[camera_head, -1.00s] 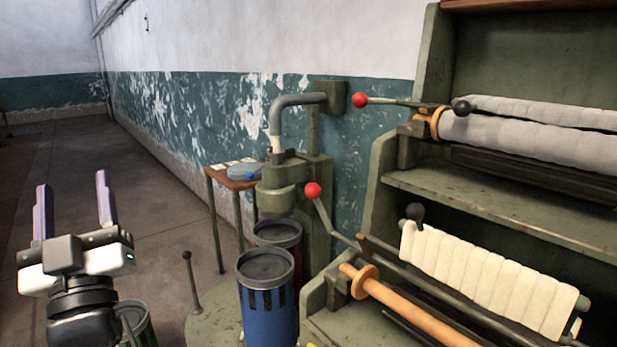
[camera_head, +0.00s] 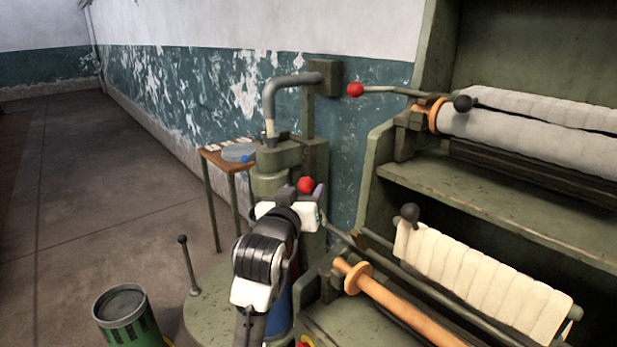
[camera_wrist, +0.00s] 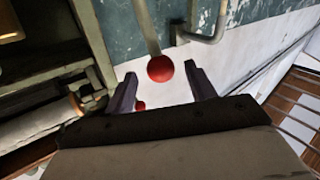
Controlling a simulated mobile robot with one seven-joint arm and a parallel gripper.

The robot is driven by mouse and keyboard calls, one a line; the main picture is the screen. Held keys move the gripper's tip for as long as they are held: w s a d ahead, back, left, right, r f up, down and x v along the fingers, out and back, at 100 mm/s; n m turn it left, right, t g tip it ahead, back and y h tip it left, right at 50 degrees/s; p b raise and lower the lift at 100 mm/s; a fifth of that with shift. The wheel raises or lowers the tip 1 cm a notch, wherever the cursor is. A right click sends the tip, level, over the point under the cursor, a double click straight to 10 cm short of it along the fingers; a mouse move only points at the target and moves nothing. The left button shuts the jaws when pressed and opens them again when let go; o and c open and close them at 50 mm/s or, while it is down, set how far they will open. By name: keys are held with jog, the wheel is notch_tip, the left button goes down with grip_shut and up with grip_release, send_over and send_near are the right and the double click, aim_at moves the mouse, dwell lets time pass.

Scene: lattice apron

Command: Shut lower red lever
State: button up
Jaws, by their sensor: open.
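The lower red lever's ball knob (camera_head: 305,185) shows just beyond my gripper (camera_head: 301,191). Its rod is mostly hidden by my gripper in the head view. In the wrist view the knob (camera_wrist: 160,68) lies between the two open fingertips, with its rod running up the picture. I cannot tell whether the fingers touch it; gaps show on both sides. The upper red lever (camera_head: 355,90) is higher up, its rod running right to the upper roller; a smaller red ball (camera_wrist: 141,105) in the wrist view seems to be its knob.
Green shelving with a lower padded roller (camera_head: 480,275) and orange bar (camera_head: 400,308) stands at right. A green press (camera_head: 280,158) and small wooden table (camera_head: 222,165) are behind my gripper. Floor at far left is clear.

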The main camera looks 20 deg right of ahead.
jog(key=shift+p+x, duration=0.5)
jog(key=shift+x, duration=2.25)
grip_shut()
